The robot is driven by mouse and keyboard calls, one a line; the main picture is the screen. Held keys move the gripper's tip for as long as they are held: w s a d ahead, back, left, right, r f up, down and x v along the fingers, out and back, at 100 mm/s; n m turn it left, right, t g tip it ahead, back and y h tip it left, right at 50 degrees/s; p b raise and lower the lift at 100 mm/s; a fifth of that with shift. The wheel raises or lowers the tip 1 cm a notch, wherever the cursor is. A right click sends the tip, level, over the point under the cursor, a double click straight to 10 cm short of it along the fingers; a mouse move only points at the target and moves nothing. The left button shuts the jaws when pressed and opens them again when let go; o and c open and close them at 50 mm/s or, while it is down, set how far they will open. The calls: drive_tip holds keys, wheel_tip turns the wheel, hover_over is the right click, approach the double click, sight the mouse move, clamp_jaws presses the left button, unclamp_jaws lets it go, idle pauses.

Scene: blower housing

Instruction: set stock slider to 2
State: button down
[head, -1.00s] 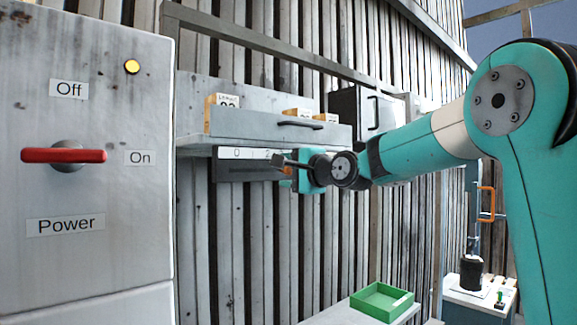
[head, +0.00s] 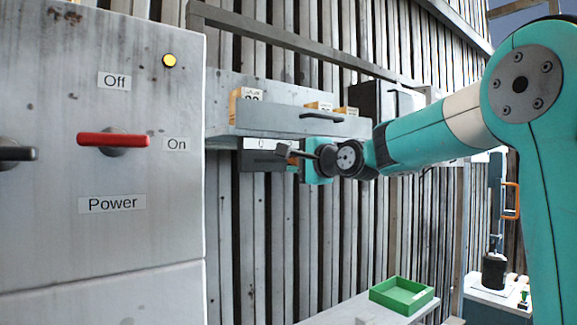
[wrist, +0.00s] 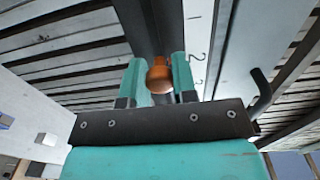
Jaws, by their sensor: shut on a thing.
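The stock slider's orange knob (wrist: 160,76) sits between the two teal fingers of my gripper (wrist: 157,80) in the wrist view. My gripper is shut on it. The knob rides on a dark slider track (wrist: 152,28). A white scale strip (wrist: 197,50) marked 1, 2, 3 runs along the track's right side. The knob appears near the 2 and 3, but its exact mark cannot be told. In the head view, my gripper (head: 294,157) is at the slider unit (head: 256,160), below the shelf, with a 0 at the strip's left end.
A grey cabinet (head: 60,230) with a red power lever (head: 112,140) stands at left. A grey drawer (head: 285,122) with a handle is above the slider. A green tray (head: 402,293) rests on a bench below right. A black handle (wrist: 262,92) is right of the scale.

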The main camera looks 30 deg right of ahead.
drive_tip(key=shift+d, duration=0.25)
drive_tip(key=c, duration=0.9)
unclamp_jaws()
drive_tip(key=s+b, duration=0.4)
drive_tip(key=s, duration=0.1)
drive_tip(key=s+d+b, duration=0.1)
drive_tip(key=s+b, duration=0.4)
drive_tip(key=s, duration=0.1)
drive_tip(key=s+b, duration=0.4)
drive_tip(key=s, duration=0.2)
drive_tip(key=shift+s+d+b, duration=0.15)
drive_tip(key=shift+d+b, duration=0.25)
